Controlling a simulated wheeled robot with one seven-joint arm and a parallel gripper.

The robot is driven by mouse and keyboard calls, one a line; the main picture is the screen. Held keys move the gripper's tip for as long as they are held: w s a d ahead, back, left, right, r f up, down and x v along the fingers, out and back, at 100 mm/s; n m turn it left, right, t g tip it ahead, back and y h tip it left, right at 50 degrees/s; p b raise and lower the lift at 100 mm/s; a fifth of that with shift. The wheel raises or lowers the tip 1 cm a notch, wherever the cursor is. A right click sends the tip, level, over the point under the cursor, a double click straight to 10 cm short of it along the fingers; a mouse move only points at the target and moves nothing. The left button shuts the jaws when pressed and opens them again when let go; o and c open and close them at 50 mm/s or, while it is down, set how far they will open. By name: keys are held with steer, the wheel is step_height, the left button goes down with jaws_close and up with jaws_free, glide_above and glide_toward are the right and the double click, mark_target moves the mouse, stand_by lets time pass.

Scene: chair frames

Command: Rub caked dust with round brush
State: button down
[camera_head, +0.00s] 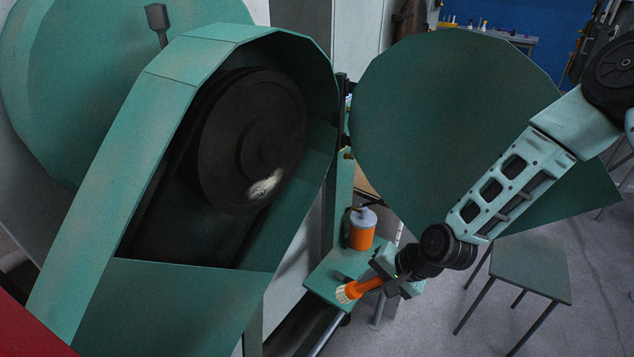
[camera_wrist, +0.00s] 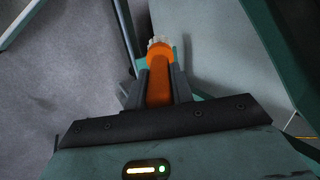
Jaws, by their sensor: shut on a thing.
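The caked dust (camera_head: 266,184) is a pale, whitish patch low on the dark pulley wheel (camera_head: 235,150) inside the green housing in the head view. The round brush (camera_head: 358,289) has an orange handle and pale bristles. My gripper (camera_head: 378,281) is shut on its handle, and the bristles point left in the head view. The wrist view shows the brush (camera_wrist: 159,68) between my two fingers (camera_wrist: 159,88), bristles at the far end. The brush is low and to the right of the dust, well apart from it, over or near a small green shelf.
An orange can with a grey top (camera_head: 362,230) stands on the small green shelf (camera_head: 322,277) beside the brush. The open green cover (camera_head: 440,130) hangs behind my arm. A green stool (camera_head: 530,266) stands at right. The housing rim (camera_head: 318,170) borders the wheel.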

steer(key=s+a+r+m+t+y+p, duration=0.15)
steer(key=a+r, duration=0.25)
steer(key=r, duration=0.4)
steer(key=a+r+t+y+p, duration=0.1)
steer(key=a+r+p, duration=0.25)
steer(key=r, duration=0.35)
steer(key=s+a+r+m+t+y+p, duration=0.1)
steer(key=a+r+p, duration=0.1)
steer(key=a+r, duration=0.45)
steer(key=shift+w+a+r, duration=0.25)
steer(key=shift+w+a, duration=0.5)
steer(key=shift+a, duration=0.2)
steer(key=shift+w+a+r, duration=0.25)
steer(key=shift+w+a, duration=0.5)
steer(key=shift+a, duration=0.2)
steer(key=shift+w+a, duration=0.1)
steer(key=shift+a, duration=0.15)
steer(key=shift+w, duration=0.1)
steer(key=w+d+b, duration=0.3)
steer(key=w+d, duration=0.1)
steer(key=w, duration=0.2)
steer(key=shift+w+r, duration=0.35)
steer(key=shift+w, duration=0.05)
stand_by(2.5)
